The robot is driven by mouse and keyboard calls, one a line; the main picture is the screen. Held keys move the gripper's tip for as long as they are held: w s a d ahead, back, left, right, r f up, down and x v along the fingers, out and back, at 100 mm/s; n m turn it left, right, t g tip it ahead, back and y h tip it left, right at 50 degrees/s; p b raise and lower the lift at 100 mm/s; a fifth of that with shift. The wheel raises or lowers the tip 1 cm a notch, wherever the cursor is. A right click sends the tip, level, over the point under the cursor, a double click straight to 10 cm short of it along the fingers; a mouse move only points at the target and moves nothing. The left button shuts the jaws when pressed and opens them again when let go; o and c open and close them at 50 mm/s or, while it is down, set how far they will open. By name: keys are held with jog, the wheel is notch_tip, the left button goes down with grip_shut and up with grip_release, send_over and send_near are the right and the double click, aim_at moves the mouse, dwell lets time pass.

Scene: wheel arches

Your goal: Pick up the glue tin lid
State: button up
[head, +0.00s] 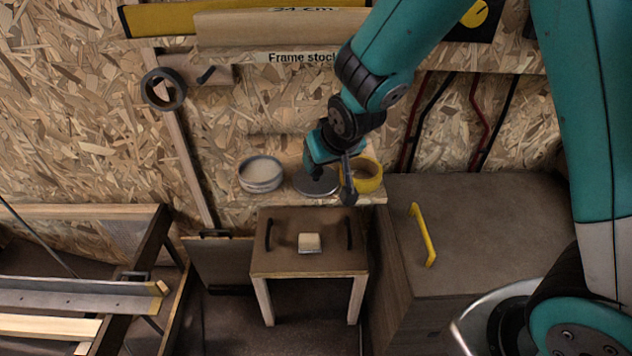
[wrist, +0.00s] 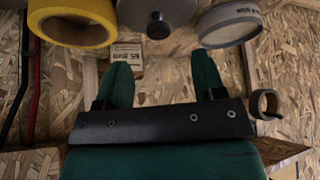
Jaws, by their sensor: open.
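The glue tin lid (head: 313,186) is a grey disc lying on a small wooden shelf, between an open round tin and a yellow ring. In the wrist view the lid (wrist: 180,12) is at the top middle, cut by the frame edge, with a dark knob (wrist: 158,27) standing out from it. My gripper (head: 332,185) is over the lid's right side in the head view and hides part of it. In the wrist view my gripper (wrist: 162,72) is open and empty, its two green fingers pointing towards the lid with the knob lying beyond and between the tips.
The open tin (head: 261,174) stands left of the lid and the yellow ring (head: 370,178) right of it, close to my gripper. A small stool (head: 290,262) with a light block (head: 309,243) is below. A brown cabinet (head: 480,235) with a yellow handle stands right.

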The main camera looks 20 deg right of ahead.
aim_at(317, 170)
jog(key=x, duration=0.8)
jog(key=shift+w+r, duration=0.15)
jog(key=shift+w, duration=0.1)
jog(key=c, duration=1)
